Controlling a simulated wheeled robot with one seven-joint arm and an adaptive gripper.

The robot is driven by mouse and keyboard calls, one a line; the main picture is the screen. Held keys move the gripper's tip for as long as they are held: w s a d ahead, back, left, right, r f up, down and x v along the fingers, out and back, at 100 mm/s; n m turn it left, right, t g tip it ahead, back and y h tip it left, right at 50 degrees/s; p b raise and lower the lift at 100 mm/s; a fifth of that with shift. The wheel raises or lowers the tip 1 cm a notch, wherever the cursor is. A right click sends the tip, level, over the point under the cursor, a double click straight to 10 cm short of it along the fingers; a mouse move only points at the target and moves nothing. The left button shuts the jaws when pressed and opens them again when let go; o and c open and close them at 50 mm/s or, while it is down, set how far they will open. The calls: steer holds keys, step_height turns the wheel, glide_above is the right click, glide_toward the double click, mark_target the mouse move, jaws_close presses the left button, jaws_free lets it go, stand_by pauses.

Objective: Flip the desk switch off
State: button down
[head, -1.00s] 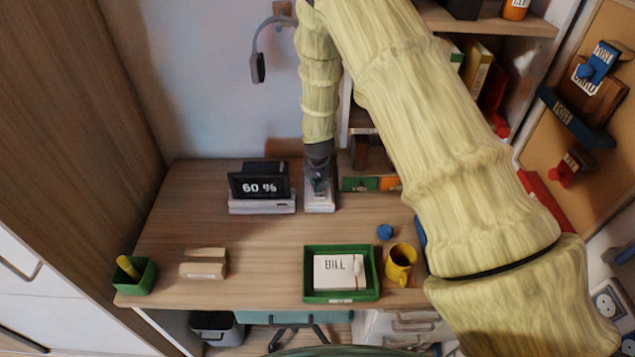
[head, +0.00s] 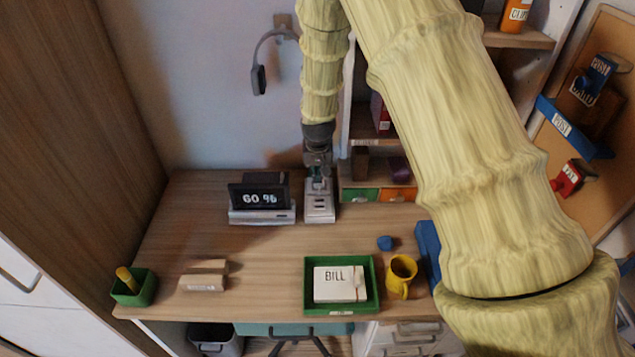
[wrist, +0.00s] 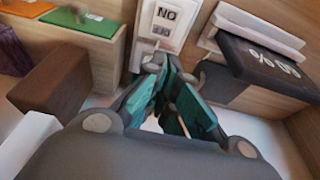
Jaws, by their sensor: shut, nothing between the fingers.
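The desk switch (head: 319,207) is a white, upright-fronted box on the back of the desk, just right of the display. In the wrist view its white plate (wrist: 163,18) shows upside-down "ON" lettering and a smaller label below it. My gripper (head: 318,181) is shut and empty, at the top of the switch box. In the wrist view my gripper (wrist: 157,62) has its dark fingers with green pads together, right at the lower end of the plate. They hide the lever, so I cannot tell its position or whether they touch it.
A black display reading 60 % (head: 262,197) stands close left of the switch. A green tray (head: 310,308), yellow mug (head: 401,274) and wooden block (head: 203,281) lie nearer the front. The middle of the desk is clear.

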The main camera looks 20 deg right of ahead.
steer(key=shift+w+b+v, duration=0.15)
steer(key=shift+b+v, duration=0.15)
steer(key=shift+v, duration=0.85)
steer(key=shift+w+b+v, duration=0.2)
steer(key=shift+b+v, duration=0.05)
steer(key=shift+v, duration=0.85)
steer(key=shift+d+r, duration=0.15)
